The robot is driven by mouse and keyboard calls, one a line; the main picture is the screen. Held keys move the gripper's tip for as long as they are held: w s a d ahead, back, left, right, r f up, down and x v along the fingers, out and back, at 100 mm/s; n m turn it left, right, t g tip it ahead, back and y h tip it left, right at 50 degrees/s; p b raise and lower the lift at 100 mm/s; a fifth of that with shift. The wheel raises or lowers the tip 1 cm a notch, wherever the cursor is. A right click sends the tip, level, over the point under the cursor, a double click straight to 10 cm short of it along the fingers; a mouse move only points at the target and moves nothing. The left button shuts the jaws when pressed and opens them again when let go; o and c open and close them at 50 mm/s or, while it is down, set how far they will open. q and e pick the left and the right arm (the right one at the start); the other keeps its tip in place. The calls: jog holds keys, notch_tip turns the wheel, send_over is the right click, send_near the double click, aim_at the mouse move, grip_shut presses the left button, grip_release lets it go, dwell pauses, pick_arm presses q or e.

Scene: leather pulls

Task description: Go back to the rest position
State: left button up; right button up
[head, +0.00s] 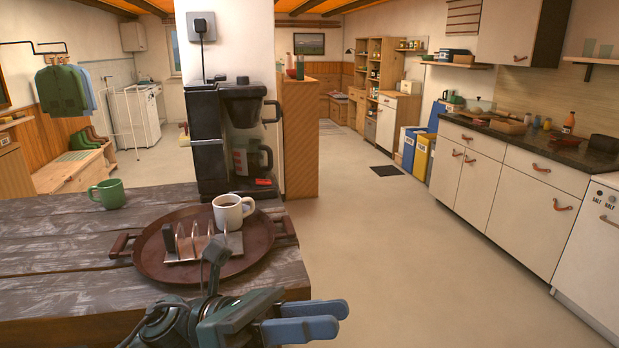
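My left gripper (325,318) is at the bottom of the head view, in front of the table's near right corner. Its two blue fingers point right and lie close together, with nothing visible between them; it looks shut and empty. It is apart from the tray and the things on it. My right gripper is not in view.
The wooden table (60,250) bears a round brown tray (155,268) with a toast rack (190,243) and a white mug (232,212) of dark drink. A green mug (107,193) and a black coffee maker (207,140) stand behind. The floor (420,270) right of the table is clear up to the cabinets (520,200).

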pick_arm(q)
jog(key=w+a+f+m+t+y, duration=0.35)
jog(key=f+m+t, duration=0.3)
jog(key=m, duration=0.45)
jog(key=w+a+f+m+t+y, duration=0.2)
jog(key=a+f+m+t+y, duration=0.15)
jog(key=f+m+t, duration=0.6)
jog(key=w+a+f+m+t+y, duration=0.25)
jog(key=m+t+y, duration=0.3)
jog(key=m, duration=0.85)
jog(key=s+a+f+n+g+y, duration=0.2)
jog(key=s+f+n, duration=0.3)
jog(key=f, duration=0.5)
jog(key=s+a+f+n+g+y, duration=0.3)
jog(key=s+f+n, duration=0.3)
jog(key=f, duration=0.4)
jog(key=shift+s+a+g, duration=0.2)
jog(key=shift+s+g, duration=0.2)
jog(key=shift+g, duration=0.15)
jog(key=shift+n+y, duration=0.25)
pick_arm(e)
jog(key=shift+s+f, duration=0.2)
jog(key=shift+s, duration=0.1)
